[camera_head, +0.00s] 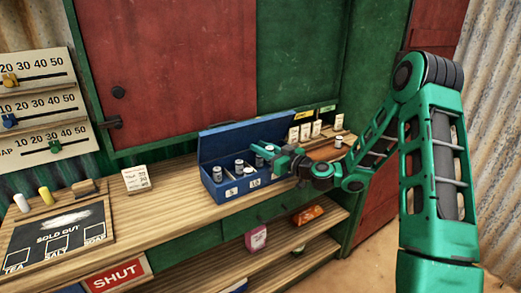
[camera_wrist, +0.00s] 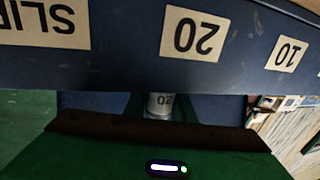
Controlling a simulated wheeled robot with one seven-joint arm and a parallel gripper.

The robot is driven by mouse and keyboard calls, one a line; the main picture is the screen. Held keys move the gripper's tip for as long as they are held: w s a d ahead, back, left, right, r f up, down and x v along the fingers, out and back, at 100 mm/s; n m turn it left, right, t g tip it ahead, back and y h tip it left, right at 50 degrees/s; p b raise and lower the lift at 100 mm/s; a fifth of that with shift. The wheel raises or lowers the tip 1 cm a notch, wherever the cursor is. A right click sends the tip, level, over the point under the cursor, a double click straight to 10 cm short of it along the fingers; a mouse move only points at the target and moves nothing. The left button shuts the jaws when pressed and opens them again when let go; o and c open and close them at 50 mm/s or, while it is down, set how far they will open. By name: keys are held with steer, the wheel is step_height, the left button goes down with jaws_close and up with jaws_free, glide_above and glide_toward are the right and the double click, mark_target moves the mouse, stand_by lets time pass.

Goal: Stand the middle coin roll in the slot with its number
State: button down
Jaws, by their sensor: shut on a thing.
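The blue coin box (camera_head: 207,147) stands open on the wooden counter, with number labels along its front wall. In the wrist view its front wall (camera_wrist: 120,72) carries upside-down labels reading SLIP, 20 and 10. My gripper (camera_head: 264,151) is over the right part of the box and shut on a grey-white coin roll (camera_wrist: 158,106) marked 20. The end of the roll towards the box is hidden behind the front wall, close to the 20 label (camera_wrist: 194,34). I cannot tell whether it touches the slot floor. Other grey rolls (camera_head: 217,174) stand upright in the left part of the box.
Several white cards (camera_head: 305,131) stand behind the box at right. A white price card (camera_head: 136,179) stands left of it. A dark SOLD OUT board (camera_head: 90,218) lies at the counter's left end. The counter between card and box is clear.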

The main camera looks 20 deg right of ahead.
steer(key=shift+f, duration=0.55)
steer(key=c, duration=1.5)
jaws_free()
steer(key=shift+r, duration=0.1)
